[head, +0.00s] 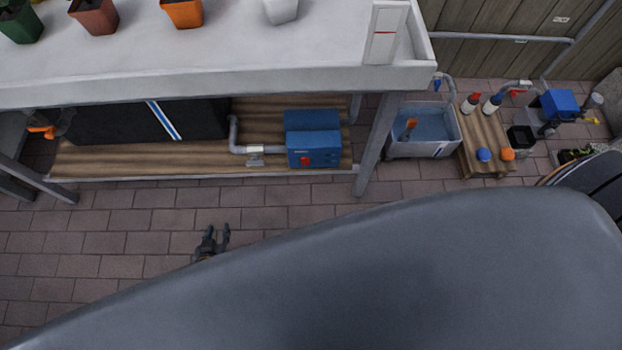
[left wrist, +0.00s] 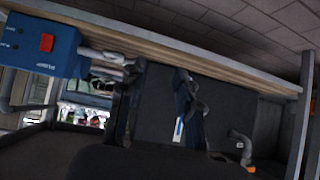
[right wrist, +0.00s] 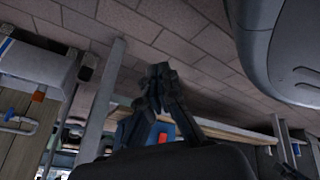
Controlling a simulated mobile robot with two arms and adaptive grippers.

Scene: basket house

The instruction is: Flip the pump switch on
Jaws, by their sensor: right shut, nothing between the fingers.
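The blue pump box (head: 313,145) sits on the low wooden shelf, with its red switch (head: 305,161) on the front face. I cannot tell the switch's position. The box and red switch (left wrist: 46,42) also show at the left of the left wrist view. My left gripper (head: 217,231) is open and empty, left of the pump and in front of the shelf; its parted fingers also show in the left wrist view (left wrist: 162,72). My right gripper (right wrist: 157,71) is shut and empty. Between its fingers, the red switch (right wrist: 163,138) shows farther back, partly hidden.
A white planter table (head: 250,70) with several pots stands above the shelf (head: 200,166), its leg (head: 375,145) right of the pump. A water tub (head: 420,147) and a small wooden stand (head: 485,140) with bottles are farther right. My grey body hides the lower right; brick floor is open at left.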

